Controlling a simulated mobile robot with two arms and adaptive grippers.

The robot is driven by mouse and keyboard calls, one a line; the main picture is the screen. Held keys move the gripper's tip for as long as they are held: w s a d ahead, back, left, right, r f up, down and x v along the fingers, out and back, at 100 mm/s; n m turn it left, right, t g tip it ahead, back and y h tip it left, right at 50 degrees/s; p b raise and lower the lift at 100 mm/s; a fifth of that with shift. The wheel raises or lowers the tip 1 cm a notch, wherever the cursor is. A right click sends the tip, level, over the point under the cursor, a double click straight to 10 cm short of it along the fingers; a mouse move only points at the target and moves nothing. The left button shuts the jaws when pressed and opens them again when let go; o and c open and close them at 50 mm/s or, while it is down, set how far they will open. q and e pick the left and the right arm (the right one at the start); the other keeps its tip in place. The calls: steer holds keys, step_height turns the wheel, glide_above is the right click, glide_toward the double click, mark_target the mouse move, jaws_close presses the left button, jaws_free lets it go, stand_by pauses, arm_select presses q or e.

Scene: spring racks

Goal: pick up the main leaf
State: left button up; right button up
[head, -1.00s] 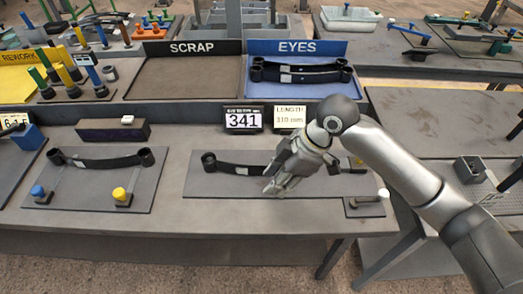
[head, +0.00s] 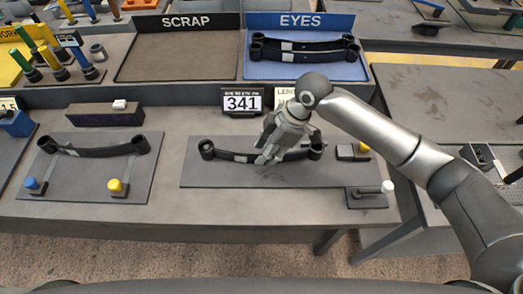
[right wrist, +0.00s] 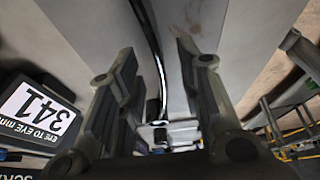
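The main leaf (head: 236,157) is a dark, gently curved bar with a round eye at each end and a pale label near its middle. It lies on the grey fixture plate (head: 210,178) at the middle of the bench. My right gripper (head: 266,157) is over the leaf, right of the label, and hides part of it. In the right wrist view the fingers of my right gripper (right wrist: 160,105) are apart, with the dark leaf (right wrist: 150,45) running between them, nearer the left finger. Contact is not visible. My left gripper is not in view.
Behind stand the 341 display (head: 242,102), the scrap tray (head: 178,58) and the blue eyes tray (head: 362,70) holding similar leaves. Another leaf (head: 95,150) is on the left plate with blue and yellow knobs.

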steer(key=shift+a+f, duration=0.3)
steer(key=shift+f, duration=0.25)
steer(key=shift+a+f, duration=0.15)
steer(key=shift+f, duration=0.4)
steer(key=shift+c, duration=1)
jaws_close()
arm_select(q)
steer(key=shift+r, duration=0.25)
arm_select(e)
steer(key=shift+w+a+r, duration=0.1)
steer(key=shift+w+r, duration=0.05)
steer(key=shift+r, duration=0.1)
